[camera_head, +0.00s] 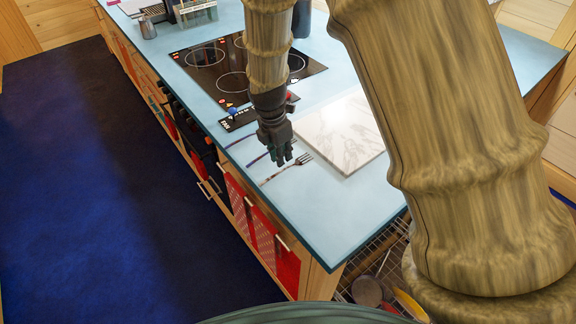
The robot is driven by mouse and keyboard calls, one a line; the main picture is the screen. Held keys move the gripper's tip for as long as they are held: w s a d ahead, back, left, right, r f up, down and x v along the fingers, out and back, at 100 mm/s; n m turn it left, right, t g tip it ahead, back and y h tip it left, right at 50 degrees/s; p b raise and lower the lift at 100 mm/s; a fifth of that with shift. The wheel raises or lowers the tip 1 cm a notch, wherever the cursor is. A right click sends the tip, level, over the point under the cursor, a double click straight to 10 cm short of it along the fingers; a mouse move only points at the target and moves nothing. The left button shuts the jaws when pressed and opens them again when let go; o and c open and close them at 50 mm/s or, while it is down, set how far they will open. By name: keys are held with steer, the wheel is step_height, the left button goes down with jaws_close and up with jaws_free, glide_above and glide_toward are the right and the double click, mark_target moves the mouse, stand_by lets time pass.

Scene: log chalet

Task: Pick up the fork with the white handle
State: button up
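A fork (287,168) lies on the light blue counter (330,215), near the front edge. Its tines point up and right, and its thin handle runs down and left. The handle's colour is hard to make out at this size. My gripper (282,160) points down just above and left of the fork's tines. Whether it touches the fork, and the gap between its fingers, cannot be made out. Another thin utensil (257,159) lies left of the gripper, partly hidden behind it. A further thin dark one (240,141) lies beyond that.
A white marble board (340,135) lies right of the fork. A black cooktop (215,72) is set into the counter farther back. A metal cup (147,28) stands at the far left. A wire rack (375,260) is below the counter's near end. The blue floor (120,200) is clear.

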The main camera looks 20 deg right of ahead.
mark_target(286, 167)
steer(key=shift+d+f, duration=0.15)
steer(key=shift+f, duration=0.05)
steer(key=shift+s+d+f+p, duration=0.1)
steer(key=shift+s+f+p, duration=0.1)
steer(key=shift+p, duration=0.25)
steer(key=shift+s+d+f+p, duration=0.1)
steer(key=shift+s+f+p, duration=0.25)
steer(key=shift+s, duration=0.35)
steer(key=shift+f, duration=0.4)
steer(key=shift+w+f, duration=0.65)
steer(key=shift+f, duration=0.15)
steer(key=shift+s+d+r, duration=0.15)
steer(key=shift+s, duration=0.15)
steer(key=shift+w, duration=0.15)
jaws_close()
steer(key=shift+r, duration=0.1)
